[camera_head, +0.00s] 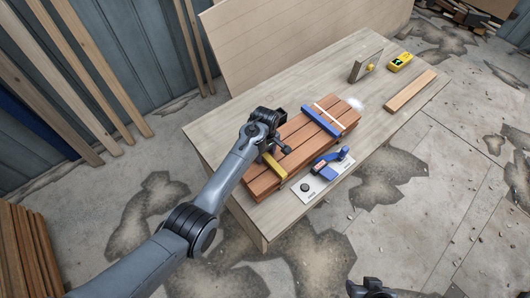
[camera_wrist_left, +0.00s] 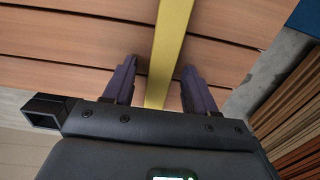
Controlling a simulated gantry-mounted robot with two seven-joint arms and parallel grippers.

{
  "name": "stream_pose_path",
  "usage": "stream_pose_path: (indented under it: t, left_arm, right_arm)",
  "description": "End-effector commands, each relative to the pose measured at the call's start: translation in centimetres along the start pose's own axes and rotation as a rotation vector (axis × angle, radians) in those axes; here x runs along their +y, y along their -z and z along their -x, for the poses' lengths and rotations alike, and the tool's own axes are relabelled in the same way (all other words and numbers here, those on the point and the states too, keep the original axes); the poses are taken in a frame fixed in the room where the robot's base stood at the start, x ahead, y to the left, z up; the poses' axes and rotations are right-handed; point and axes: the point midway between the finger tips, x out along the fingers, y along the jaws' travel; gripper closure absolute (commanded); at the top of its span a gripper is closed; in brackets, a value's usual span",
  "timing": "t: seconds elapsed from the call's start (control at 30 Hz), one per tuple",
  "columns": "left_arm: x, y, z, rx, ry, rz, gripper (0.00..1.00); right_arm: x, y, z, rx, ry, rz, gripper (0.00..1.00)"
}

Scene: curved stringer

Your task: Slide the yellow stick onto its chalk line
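The yellow stick (camera_head: 274,166) lies across the near end of the reddish-brown boards on the table. In the left wrist view the yellow stick (camera_wrist_left: 169,48) runs between the two fingers of my left gripper (camera_wrist_left: 160,72). The fingers are apart, with a gap on each side of the stick. In the head view my left gripper (camera_head: 277,150) is over the boards at the stick's far end. A white line (camera_head: 333,118) crosses the boards near a blue stick; I cannot tell whether it is chalk. My right gripper (camera_head: 369,288) is at the bottom edge, its fingers unclear.
The blue stick (camera_head: 321,121) lies across the boards (camera_head: 300,143) farther along. A blue tool (camera_head: 329,161) and a dark round piece sit on a pale plate beside them. A wooden block (camera_head: 365,64), a yellow device (camera_head: 399,62) and a loose plank (camera_head: 410,90) are at the table's far end.

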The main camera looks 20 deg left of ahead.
Motion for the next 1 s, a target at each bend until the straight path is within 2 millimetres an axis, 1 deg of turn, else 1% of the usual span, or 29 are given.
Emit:
stream_pose_path:
  t: [0.2, 0.37, 0.47, 0.8, 1.0]
  left_arm:
    - [0.0, 0.0, 0.1, 0.000, 0.000, 0.000, 0.43]
    - [0.1, 0.1, 1.3, 0.002, -0.002, 0.000, 0.43]
    - [0.1, 0.0, 2.7, 0.002, -0.003, 0.001, 0.43]
    - [0.0, 0.0, 8.8, 0.002, -0.002, 0.000, 0.43]
    - [0.0, 0.0, 11.2, 0.001, -0.001, 0.001, 0.43]
  right_arm:
    - [0.0, -0.1, 0.0, -0.002, 0.000, 0.001, 0.57]
    - [0.0, -0.1, 0.0, -0.002, 0.000, 0.001, 0.57]
    - [0.0, -0.1, 0.0, -0.002, 0.000, 0.001, 0.57]
    - [0.0, -0.1, 0.0, -0.003, 0.000, 0.001, 0.57]
    - [0.0, -0.1, 0.0, -0.003, 0.000, 0.001, 0.57]
